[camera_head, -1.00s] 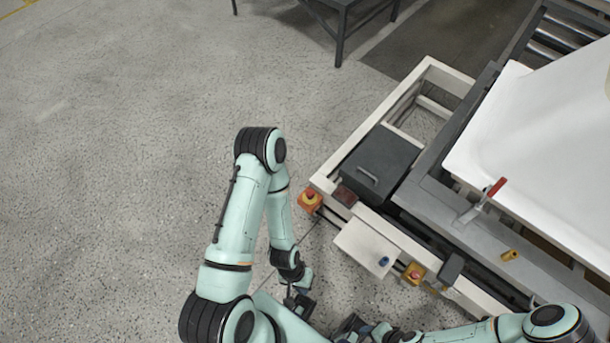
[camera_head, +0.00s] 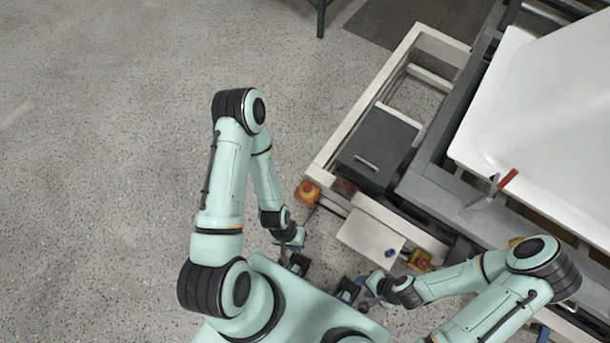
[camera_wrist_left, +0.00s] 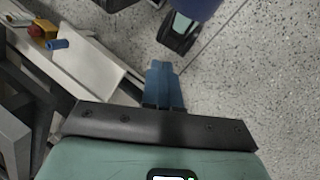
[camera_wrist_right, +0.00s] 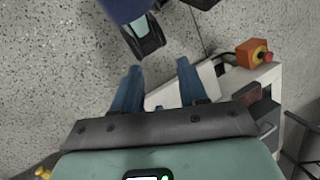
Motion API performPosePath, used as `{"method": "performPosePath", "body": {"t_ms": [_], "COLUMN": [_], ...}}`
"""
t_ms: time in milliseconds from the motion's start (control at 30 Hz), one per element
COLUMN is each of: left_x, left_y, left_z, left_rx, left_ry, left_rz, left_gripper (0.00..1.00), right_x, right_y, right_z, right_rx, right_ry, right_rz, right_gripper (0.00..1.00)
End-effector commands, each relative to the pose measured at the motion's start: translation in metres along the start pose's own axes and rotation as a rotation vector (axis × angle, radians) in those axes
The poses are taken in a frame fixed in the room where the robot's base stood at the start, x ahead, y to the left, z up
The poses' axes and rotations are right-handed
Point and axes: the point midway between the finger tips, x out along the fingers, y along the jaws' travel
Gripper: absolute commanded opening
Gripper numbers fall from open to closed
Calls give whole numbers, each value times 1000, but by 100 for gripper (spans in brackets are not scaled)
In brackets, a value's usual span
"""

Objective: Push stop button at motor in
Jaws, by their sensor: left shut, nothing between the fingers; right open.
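Two stop buttons show on the station's near edge, and I cannot tell which belongs to motor in. One orange box with a red button (camera_head: 308,192) is at the left corner; it also shows in the right wrist view (camera_wrist_right: 256,53). A yellow box with a red button (camera_head: 421,260) is further right, beside the white box; it shows in the left wrist view (camera_wrist_left: 42,30). My left gripper (camera_wrist_left: 163,85) is shut and empty, hanging below the left corner button in the head view. My right gripper (camera_wrist_right: 160,90) is open and empty, left of the yellow button. Neither touches a button.
A white box (camera_head: 366,235) with a blue knob (camera_head: 390,253) sits between the buttons. A dark lidded box (camera_head: 378,148) lies in the white frame. A white tub shell (camera_head: 545,110) with a red-handled clamp (camera_head: 507,180) is at right. Floor at left (camera_head: 90,170) is clear.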

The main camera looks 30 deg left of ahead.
Motion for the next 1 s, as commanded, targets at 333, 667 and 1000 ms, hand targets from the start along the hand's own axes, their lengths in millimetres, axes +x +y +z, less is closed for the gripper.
{"method": "performPosePath", "body": {"t_ms": [333,667,1000], "left_x": [21,2,-23], "left_y": [-26,-36,-25], "left_z": [-45,-208,-246], "left_rx": [100,397,470], "left_ry": [76,341,414], "left_rz": [-79,-236,-251], "left_gripper": [0,0,0], "right_x": [34,112,125], "right_y": [14,36,38], "right_z": [2,-22,-30], "right_rx": [4,4,3], "right_ry": [5,66,84], "right_rz": [1,-6,-9], "right_gripper": [43,43,43]}}
